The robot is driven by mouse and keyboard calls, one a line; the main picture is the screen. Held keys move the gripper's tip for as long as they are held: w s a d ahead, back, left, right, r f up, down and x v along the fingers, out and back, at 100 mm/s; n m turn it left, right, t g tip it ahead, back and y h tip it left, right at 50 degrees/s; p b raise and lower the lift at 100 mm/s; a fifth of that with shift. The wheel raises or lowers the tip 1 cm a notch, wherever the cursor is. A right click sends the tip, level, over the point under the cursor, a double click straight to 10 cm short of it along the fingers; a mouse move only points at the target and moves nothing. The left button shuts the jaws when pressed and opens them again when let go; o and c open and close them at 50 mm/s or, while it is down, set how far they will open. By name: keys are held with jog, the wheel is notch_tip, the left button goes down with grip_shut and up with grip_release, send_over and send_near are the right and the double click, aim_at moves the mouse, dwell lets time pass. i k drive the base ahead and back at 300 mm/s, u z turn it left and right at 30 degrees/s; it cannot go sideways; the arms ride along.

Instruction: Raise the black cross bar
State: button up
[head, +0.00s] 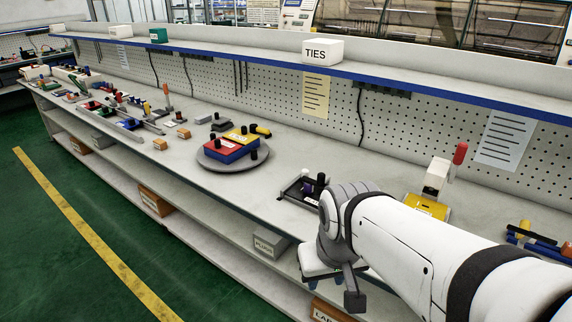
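I cannot make out for certain which part is the black cross bar. My gripper (353,299) hangs at the end of the white arm, in front of the bench's front edge and apart from the fixture. Only a dark finger part shows, so I cannot tell whether it is open or shut. I see nothing held in it.
A round grey turntable (215,164) carries a red, blue and yellow block assembly. A yellow-based press (428,205) with a red handle stands right. Rail fixtures (130,122) and small parts fill the left bench. A shelf (230,56) runs above. The green floor is clear.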

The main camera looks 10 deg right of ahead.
aim_at(323, 181)
jog(key=z, duration=0.2)
jog(key=i, duration=0.85)
jog(key=u, duration=0.1)
